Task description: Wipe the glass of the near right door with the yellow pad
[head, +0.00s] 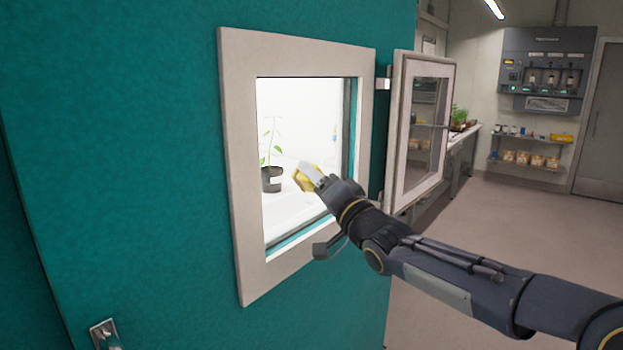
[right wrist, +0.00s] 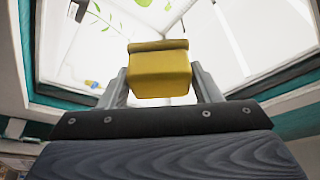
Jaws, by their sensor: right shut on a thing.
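My right gripper (head: 314,174) is shut on the yellow pad (head: 304,180) at the bright opening of the teal growth chamber (head: 130,150). In the right wrist view the pad (right wrist: 160,75) sits between the two grey fingers, with the white chamber interior beyond it. I cannot tell whether the pad touches anything there. A door with a pale frame and a glass pane (head: 424,125) stands swung open to the right of the opening, behind my right arm. The pad is apart from this glass. My left gripper is out of view.
A potted plant (head: 271,178) stands inside the chamber, left of my gripper. A pale frame (head: 240,200) surrounds the opening. A metal latch (head: 104,332) is at the lower left. Shelves (head: 528,164) and a grey panel (head: 545,70) are far right, across clear floor (head: 490,230).

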